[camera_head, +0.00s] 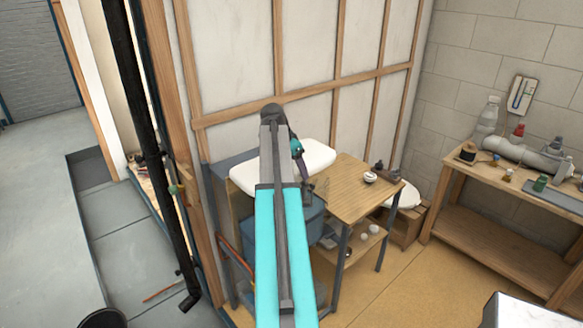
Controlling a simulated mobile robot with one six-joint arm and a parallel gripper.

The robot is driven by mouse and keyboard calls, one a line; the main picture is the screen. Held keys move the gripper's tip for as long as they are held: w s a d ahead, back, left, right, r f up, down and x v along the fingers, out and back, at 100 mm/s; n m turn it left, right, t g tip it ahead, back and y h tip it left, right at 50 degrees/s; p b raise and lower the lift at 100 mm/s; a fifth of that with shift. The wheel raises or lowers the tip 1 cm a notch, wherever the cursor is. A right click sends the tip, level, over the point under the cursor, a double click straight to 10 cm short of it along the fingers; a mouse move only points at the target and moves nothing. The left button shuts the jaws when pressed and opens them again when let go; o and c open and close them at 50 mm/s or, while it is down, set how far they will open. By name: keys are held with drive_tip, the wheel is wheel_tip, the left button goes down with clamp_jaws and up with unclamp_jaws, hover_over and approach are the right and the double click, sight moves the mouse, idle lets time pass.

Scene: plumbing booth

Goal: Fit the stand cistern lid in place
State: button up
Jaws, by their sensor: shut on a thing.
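The white cistern lid (318,154) is a rounded slab in the middle of the view, in front of the panelled wall. It is roughly level, and my arm crosses in front of its middle. My gripper (315,188) is small and dark, at the lid's near right edge beside the wooden table, and is shut on the lid. The fingertips are hard to make out. A blue-grey stand (222,172) is behind and below the lid, with a blue box-like body (312,222) under it. I cannot tell whether the lid touches the stand.
A wooden table (350,197) with a small white round part and a dark tool is close on the right. A white toilet seat-like piece (405,196) lies beyond it. A workbench (490,175) with fittings is far right. A black pipe (140,130) stands left.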

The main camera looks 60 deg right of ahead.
drive_tip(key=shift+w+f, duration=0.15)
drive_tip(key=shift+w+a+f+b, duration=0.1)
drive_tip(key=shift+f+b, duration=0.2)
drive_tip(key=shift+f, duration=0.1)
wheel_tip(320, 180, down, 8)
drive_tip(key=b, duration=0.4)
idle(0.9)
drive_tip(key=shift+f, duration=0.3)
idle(0.6)
drive_tip(key=o, duration=1.9)
drive_tip(key=shift+a+f, duration=0.1)
